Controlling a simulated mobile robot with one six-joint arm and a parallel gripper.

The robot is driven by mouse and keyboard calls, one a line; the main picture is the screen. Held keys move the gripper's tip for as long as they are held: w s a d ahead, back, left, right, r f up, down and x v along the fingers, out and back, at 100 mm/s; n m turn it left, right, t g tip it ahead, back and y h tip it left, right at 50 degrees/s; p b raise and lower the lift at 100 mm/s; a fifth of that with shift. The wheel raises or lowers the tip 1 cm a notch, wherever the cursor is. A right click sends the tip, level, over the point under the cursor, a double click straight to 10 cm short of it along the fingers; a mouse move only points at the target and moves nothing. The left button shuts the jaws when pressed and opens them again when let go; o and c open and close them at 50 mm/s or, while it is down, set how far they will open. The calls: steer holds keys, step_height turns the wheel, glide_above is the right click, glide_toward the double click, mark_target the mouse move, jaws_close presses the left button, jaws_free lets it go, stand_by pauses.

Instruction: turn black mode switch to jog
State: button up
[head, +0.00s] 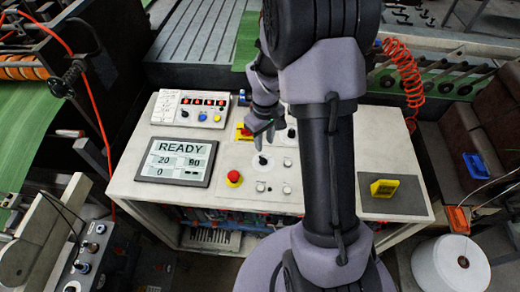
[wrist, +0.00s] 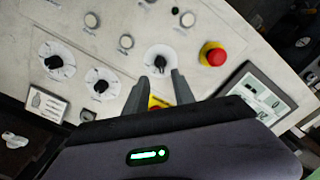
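Several black rotary knobs on white round dials are on the control panel. One knob (wrist: 160,62) lies just past my fingertips in the wrist view; in the head view this black knob (head: 262,160) is right of the READY display. Two more, a middle knob (wrist: 101,86) and an outer knob (wrist: 54,61), are to its left in the wrist view. The dial labels are too small to read, so I cannot tell which is the mode switch. My gripper (wrist: 160,78) is open and empty, fingers apart over the panel; it also shows in the head view (head: 263,127). Contact is not visible.
A red emergency button (wrist: 214,54) and the READY display (head: 178,161) are beside the near knob. Small white push buttons (head: 260,187) lie below it. A keypad box (head: 191,109) is at the back left. My arm hides part of the panel's right half.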

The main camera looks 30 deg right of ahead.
mark_target(263, 158)
step_height(263, 158, down, 8)
steer(key=shift+r+b, duration=0.1)
steer(key=shift+b, duration=0.45)
steer(key=shift+w+f, duration=0.1)
steer(key=shift+f, duration=0.45)
jaws_close()
